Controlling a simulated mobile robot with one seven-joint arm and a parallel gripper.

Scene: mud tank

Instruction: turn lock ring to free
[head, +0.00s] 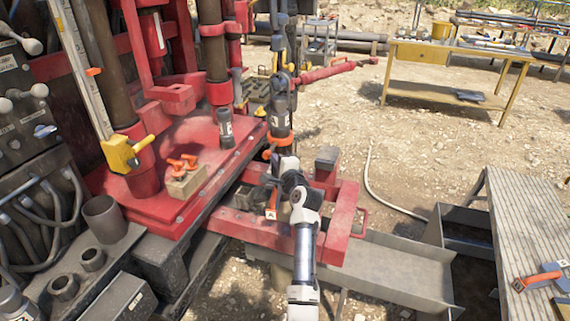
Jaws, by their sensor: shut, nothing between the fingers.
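An orange ring (278,140), which looks like the lock ring, sits around the lower end of a dark upright cylinder (279,117) in the middle of the head view. Its turn position is too small to read. My white and black arm rises from the bottom edge to just below the ring. My gripper (270,181) appears as a dark, small shape at the arm's end, shut and empty, over the red frame. It looks apart from the ring. The arm's wrist hides part of what lies below the ring.
A red deck (205,150) with a wooden block (187,184) and a yellow clamp (127,154) lies left. A red frame (341,222) surrounds my arm's end. A metal trough (385,268) and grey bench (520,225) stand right. A yellow table (455,52) stands behind on open gravel.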

